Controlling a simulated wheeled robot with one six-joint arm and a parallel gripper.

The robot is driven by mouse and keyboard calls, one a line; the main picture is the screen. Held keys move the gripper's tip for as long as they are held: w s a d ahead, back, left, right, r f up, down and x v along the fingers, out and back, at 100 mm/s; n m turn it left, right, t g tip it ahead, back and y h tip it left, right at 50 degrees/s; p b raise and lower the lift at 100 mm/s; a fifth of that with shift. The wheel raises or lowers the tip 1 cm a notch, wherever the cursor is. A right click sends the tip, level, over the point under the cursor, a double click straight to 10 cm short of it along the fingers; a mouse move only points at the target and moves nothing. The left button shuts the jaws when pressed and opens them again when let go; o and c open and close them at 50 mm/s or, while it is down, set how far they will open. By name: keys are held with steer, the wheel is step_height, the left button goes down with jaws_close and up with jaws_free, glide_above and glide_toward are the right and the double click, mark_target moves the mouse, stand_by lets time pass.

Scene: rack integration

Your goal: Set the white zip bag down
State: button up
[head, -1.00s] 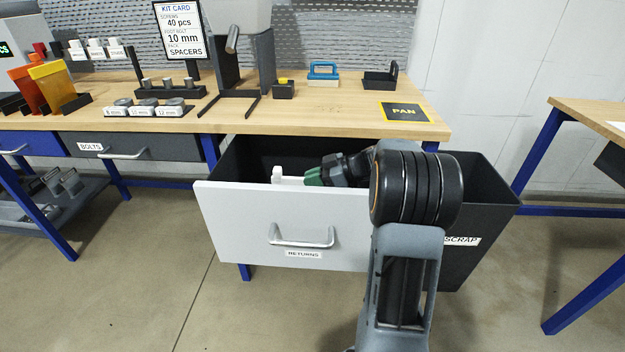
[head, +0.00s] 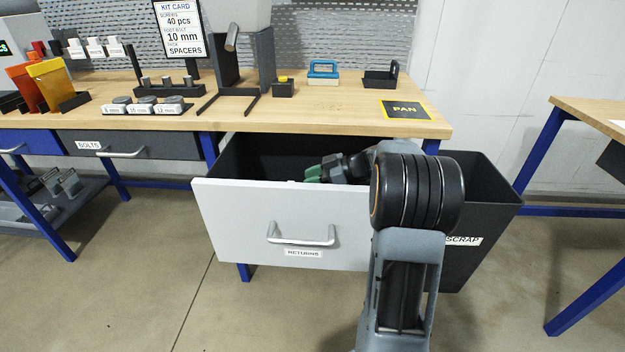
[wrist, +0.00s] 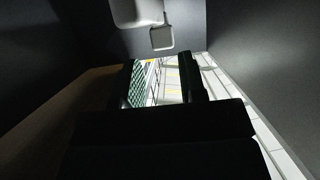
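The white zip bag (wrist: 138,12) appears in the wrist view as a pale rounded shape with a small square tab, at the top beyond my fingertips. In the head view the front panel of the open RETURNS drawer (head: 235,225) hides nearly all of it; only a tiny white sliver shows above the panel's edge. My gripper (head: 313,174), with green fingertips, reaches in from the right inside the drawer. In the wrist view its two dark fingers (wrist: 160,80) stand apart with a bright gap and nothing between them.
The dark SCRAP bin (head: 485,215) stands right of the drawer, behind my arm. The workbench (head: 330,118) above holds a PAN mat (head: 404,110), a blue-handled block (head: 323,72) and a black tray (head: 380,78). Dark drawer walls close in around my gripper.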

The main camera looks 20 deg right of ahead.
steer(key=shift+r, duration=0.1)
steer(key=shift+r+p, duration=0.6)
steer(key=shift+p, duration=0.5)
steer(key=shift+s+d+r, duration=0.1)
steer(key=shift+d+r, duration=0.1)
steer(key=shift+d, duration=0.05)
steer(key=v, duration=0.6)
steer(key=shift+s+d+p, duration=0.3)
steer(key=shift+d+p, duration=0.05)
steer(key=shift+p, duration=0.1)
